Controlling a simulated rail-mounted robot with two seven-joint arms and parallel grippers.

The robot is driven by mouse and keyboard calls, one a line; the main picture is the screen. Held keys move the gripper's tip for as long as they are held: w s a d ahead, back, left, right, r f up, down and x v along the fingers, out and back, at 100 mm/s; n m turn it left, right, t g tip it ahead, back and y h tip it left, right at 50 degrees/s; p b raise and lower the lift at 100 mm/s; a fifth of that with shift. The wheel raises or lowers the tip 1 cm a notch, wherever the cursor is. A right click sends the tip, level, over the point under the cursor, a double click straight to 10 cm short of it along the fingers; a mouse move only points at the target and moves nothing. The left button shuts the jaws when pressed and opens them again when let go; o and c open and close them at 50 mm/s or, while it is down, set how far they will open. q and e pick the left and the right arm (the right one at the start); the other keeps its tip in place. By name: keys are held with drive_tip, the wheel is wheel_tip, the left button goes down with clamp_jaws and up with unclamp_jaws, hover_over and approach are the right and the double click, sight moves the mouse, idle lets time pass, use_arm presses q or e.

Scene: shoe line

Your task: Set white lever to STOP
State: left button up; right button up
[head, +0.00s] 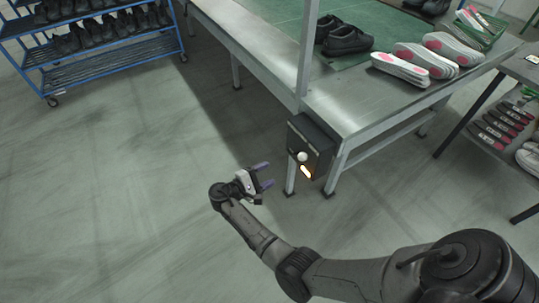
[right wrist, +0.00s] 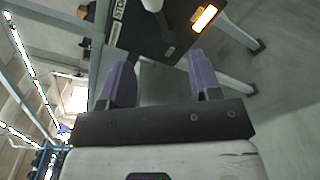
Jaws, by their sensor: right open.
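The white lever (head: 302,156) has a round white knob and sits on the front of a dark control box (head: 311,140) at the table's corner. An orange light glows below it. In the right wrist view the lever (right wrist: 153,5) is at the top edge, partly cut off, on the dark box (right wrist: 140,35) beside a STOP label (right wrist: 119,10). My right gripper (head: 265,175) is open and empty, left of the box and a little lower than the lever in the head view. Its two purple fingers (right wrist: 161,82) point toward the box, apart from it. My left gripper is not in view.
The metal table (head: 360,105) carries black shoes (head: 345,40), white-and-pink soles (head: 415,60) and a green crate (head: 480,28). A blue shoe rack (head: 90,55) stands at the back left. A second table with soles is at the right. The floor left of my gripper is clear.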

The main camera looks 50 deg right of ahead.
sight(303, 157)
drive_tip(key=s+d+b, duration=0.1)
drive_tip(key=d, duration=0.3)
drive_tip(key=s+d+n+b, duration=0.1)
drive_tip(key=s+d, duration=0.1)
drive_tip(key=d, duration=0.2)
drive_tip(key=s+d+r+n+b, duration=0.1)
drive_tip(key=s+d, duration=0.1)
drive_tip(key=d, duration=0.2)
drive_tip(key=shift+s+d+g+b, duration=0.15)
drive_tip(key=shift+d+g+b, duration=0.15)
drive_tip(key=shift+d+g, duration=0.1)
drive_tip(key=shift+s+d, duration=0.15)
drive_tip(key=shift+d, duration=0.15)
drive_tip(key=c, duration=0.6)
clamp_jaws()
